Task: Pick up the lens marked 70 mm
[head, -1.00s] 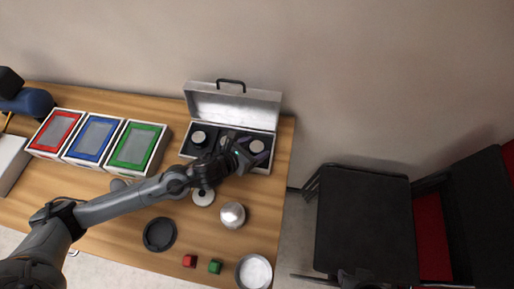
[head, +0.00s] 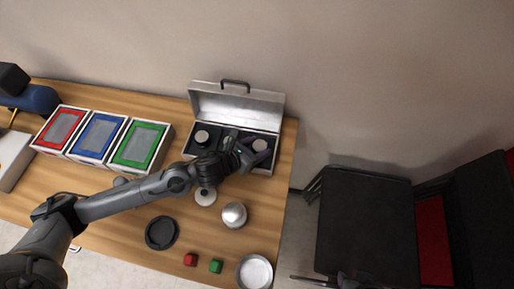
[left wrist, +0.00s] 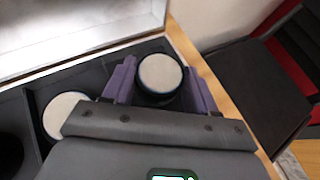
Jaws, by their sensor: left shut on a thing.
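An open silver case (head: 236,103) with a dark lined inside stands at the back right of the table. Round lenses with pale tops sit in it. My left gripper (head: 257,150) reaches over its right part and is shut on the rightmost lens (head: 260,145). In the left wrist view, the purple fingers stand on either side of this lens (left wrist: 160,74). A second lens (left wrist: 64,114) shows left of the gripper, partly covered by it. A lens at the case's left end (head: 202,137) is free. I cannot read any mm marking. My right gripper is not in view.
Trays in red (head: 61,129), blue (head: 98,136) and green (head: 141,146) stand left of the case.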

